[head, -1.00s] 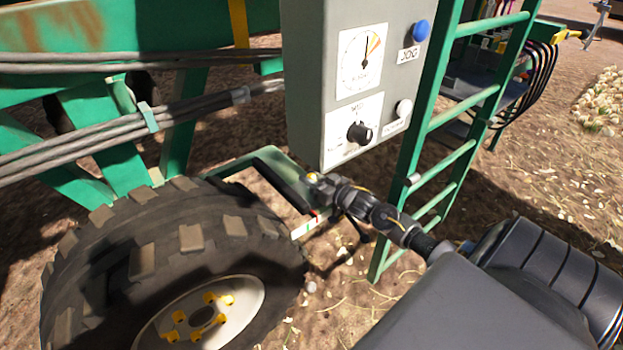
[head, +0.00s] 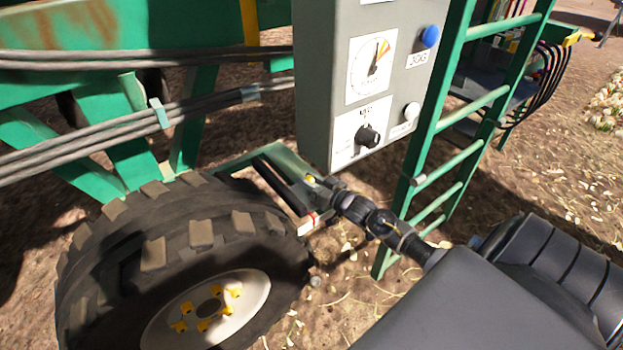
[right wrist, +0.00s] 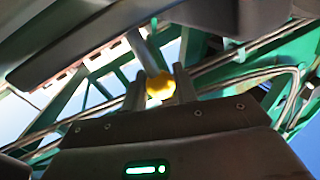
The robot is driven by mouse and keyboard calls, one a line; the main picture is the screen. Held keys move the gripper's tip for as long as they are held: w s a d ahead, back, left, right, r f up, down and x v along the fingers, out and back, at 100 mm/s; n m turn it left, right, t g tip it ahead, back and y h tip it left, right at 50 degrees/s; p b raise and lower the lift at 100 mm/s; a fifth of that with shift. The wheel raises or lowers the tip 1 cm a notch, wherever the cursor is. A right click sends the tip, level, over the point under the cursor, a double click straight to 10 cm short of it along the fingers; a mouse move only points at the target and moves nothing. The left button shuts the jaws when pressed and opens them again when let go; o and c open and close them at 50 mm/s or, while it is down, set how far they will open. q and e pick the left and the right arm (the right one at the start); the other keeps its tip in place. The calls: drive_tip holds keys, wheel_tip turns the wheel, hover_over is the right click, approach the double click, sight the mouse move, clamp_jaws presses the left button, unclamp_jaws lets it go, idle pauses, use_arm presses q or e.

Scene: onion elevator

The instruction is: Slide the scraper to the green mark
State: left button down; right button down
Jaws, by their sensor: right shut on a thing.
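The scraper (head: 278,187) is a dark bar on a green bracket (head: 292,163) beside the big tyre. A red pointer (head: 309,217) lies over a pale strip (head: 324,218) at the bracket's front end, left of the strip's middle. I cannot make out the green mark clearly. My right gripper (head: 320,184) is shut on the scraper's handle with a yellow knob (head: 310,180). In the right wrist view the yellow knob (right wrist: 160,85) sits between the fingertips. My left gripper is not in view.
The tyre (head: 150,255) stands close on the left. A grey control box (head: 316,75) with a gauge, a dial and buttons hangs just above the gripper. A green ladder (head: 415,180) stands close on the right.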

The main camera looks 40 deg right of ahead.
drive_tip(key=c, duration=1.1)
unclamp_jaws()
drive_tip(key=shift+d, duration=0.1)
drive_tip(key=shift+c, duration=0.2)
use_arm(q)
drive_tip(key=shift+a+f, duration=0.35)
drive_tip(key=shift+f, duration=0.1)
use_arm(e)
drive_tip(key=s+d, duration=0.1)
drive_tip(key=s, duration=0.9)
drive_tip(key=shift+s+d, duration=0.35)
drive_tip(key=shift+d, duration=0.05)
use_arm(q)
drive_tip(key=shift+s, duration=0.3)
